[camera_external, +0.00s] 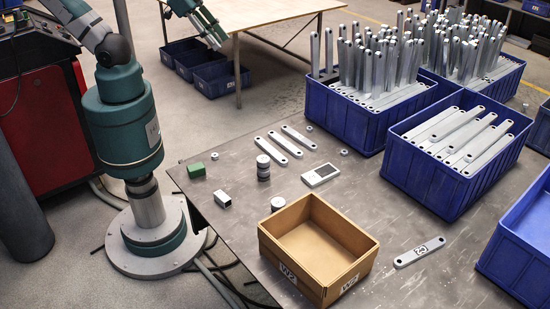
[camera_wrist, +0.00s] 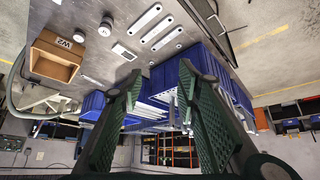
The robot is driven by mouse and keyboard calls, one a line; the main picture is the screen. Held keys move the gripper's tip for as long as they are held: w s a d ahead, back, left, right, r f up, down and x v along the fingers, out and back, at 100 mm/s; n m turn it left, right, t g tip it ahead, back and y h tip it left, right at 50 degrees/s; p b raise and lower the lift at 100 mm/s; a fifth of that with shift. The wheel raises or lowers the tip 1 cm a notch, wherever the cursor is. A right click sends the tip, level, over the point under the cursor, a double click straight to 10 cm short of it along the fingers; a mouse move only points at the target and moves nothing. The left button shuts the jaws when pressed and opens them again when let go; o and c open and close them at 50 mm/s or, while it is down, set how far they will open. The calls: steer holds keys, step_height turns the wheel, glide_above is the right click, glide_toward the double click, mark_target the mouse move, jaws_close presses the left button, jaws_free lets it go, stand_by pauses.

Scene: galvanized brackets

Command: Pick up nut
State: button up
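Several small silver nuts lie apart on the grey metal table. Another nut (camera_external: 309,128) is beyond the flat brackets, and a third nut (camera_external: 344,152) is right of a white device. They are too small to identify surely in the wrist view. My gripper (camera_external: 216,42) is raised at the top left of the external view, well away from the nuts. In the wrist view, my gripper (camera_wrist: 160,70) has its two green fingers spread apart, with nothing between them.
Blue crates (camera_external: 400,185) of brackets fill the table's right and back. A cardboard box (camera_external: 282,266) stands in front.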

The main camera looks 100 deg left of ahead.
steer(key=shift+f, duration=0.1)
steer(key=m+g+b, duration=0.5)
steer(key=m+g, duration=0.2)
steer(key=m, duration=1.5)
glide_toward(214, 159)
steer(key=shift+s+a+r, duration=0.1)
steer(key=shift+a+r, duration=0.2)
steer(key=shift+a, duration=0.1)
steer(key=shift+f, duration=0.1)
steer(key=shift+f+b, duration=0.65)
steer(key=shift+f, duration=0.55)
steer(key=shift+f, duration=0.1)
